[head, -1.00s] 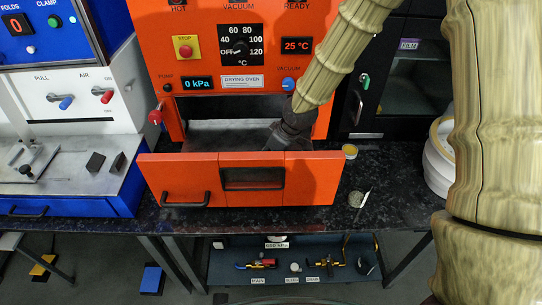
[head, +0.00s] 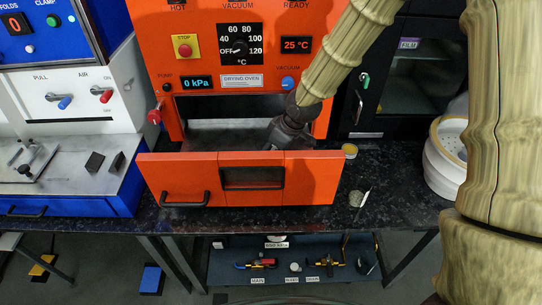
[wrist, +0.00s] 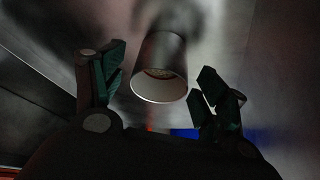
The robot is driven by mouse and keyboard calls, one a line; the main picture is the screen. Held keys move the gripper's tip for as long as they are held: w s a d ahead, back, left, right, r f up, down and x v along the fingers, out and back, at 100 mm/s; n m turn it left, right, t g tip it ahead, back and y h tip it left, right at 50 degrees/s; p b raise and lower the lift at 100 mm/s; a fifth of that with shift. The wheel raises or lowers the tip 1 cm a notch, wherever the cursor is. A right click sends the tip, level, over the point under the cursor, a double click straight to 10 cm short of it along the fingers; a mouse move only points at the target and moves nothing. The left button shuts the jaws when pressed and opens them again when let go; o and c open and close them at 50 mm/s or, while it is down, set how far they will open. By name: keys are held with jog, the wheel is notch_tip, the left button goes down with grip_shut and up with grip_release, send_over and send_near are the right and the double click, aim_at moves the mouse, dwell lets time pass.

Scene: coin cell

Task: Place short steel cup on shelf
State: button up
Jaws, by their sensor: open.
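The steel cup (wrist: 162,70) shows in the wrist view as a short grey cylinder with its open mouth towards the camera. Something coppery shows inside it. My gripper (wrist: 161,63) is open, with one finger on each side of the cup and a visible gap to each. In the head view my gripper (head: 275,143) reaches into the oven opening behind the orange front panel, which hides its fingertips. The cup cannot be seen there. Part of the oven's metal interior (head: 225,132) is visible; I cannot tell which surface is the task's shelf.
The orange drawer-like front (head: 163,180) stands out below the oven opening, close to my gripper. A yellow-topped jar (head: 350,150) and a small round dish (head: 357,199) are on the dark counter (head: 400,185). A lower shelf (head: 345,280) holds valves.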

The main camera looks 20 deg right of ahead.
jog(key=v, duration=1)
jog(key=shift+b, duration=0.4)
jog(key=shift+f, duration=0.1)
dwell(0.8)
